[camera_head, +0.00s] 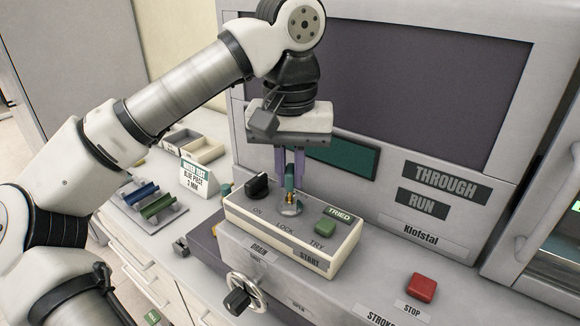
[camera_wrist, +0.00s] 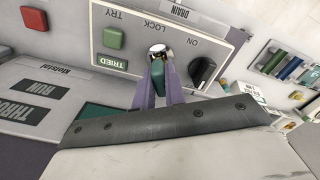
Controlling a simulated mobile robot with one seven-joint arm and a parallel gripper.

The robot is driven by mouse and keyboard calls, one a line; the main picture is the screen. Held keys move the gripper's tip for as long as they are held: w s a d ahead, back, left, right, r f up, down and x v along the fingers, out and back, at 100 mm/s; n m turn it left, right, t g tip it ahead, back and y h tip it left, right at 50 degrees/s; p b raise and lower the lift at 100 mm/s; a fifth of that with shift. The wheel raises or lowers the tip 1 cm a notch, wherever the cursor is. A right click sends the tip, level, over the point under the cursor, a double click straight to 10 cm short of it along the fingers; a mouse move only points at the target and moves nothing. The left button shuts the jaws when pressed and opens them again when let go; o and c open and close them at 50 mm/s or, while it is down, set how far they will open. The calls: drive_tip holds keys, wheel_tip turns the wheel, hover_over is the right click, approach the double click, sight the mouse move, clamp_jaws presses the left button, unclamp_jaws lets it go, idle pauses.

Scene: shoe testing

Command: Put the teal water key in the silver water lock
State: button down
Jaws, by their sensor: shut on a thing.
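My gripper (camera_head: 289,170) is shut on the teal water key (camera_head: 289,184), above the control box. The key is upright, and its lower brass-coloured end is at the silver water lock (camera_head: 290,208), a round fitting on the box top marked LOCK. I cannot tell how deep the key sits in the lock. In the wrist view the teal key (camera_wrist: 157,75) is between the purple fingers (camera_wrist: 159,88), and the silver lock (camera_wrist: 160,51) shows just beyond its end, partly hidden.
The control box (camera_head: 240,222) carries a black knob (camera_head: 257,186) left of the lock and a green button (camera_head: 325,224) right of it. A handwheel (camera_head: 243,293) and a red stop button (camera_head: 421,287) are in front. A rack with blue and green pieces (camera_head: 150,202) stands left.

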sight(290, 169)
drive_tip(key=shift+f+b, duration=0.4)
drive_tip(key=shift+f, duration=0.4)
drive_tip(key=c, duration=1.4)
unclamp_jaws()
drive_tip(key=shift+o, duration=0.2)
drive_tip(key=shift+r, duration=0.1)
wheel_tip(290, 169, up, 14)
drive_tip(key=p, duration=0.3)
drive_tip(key=shift+f, duration=0.2)
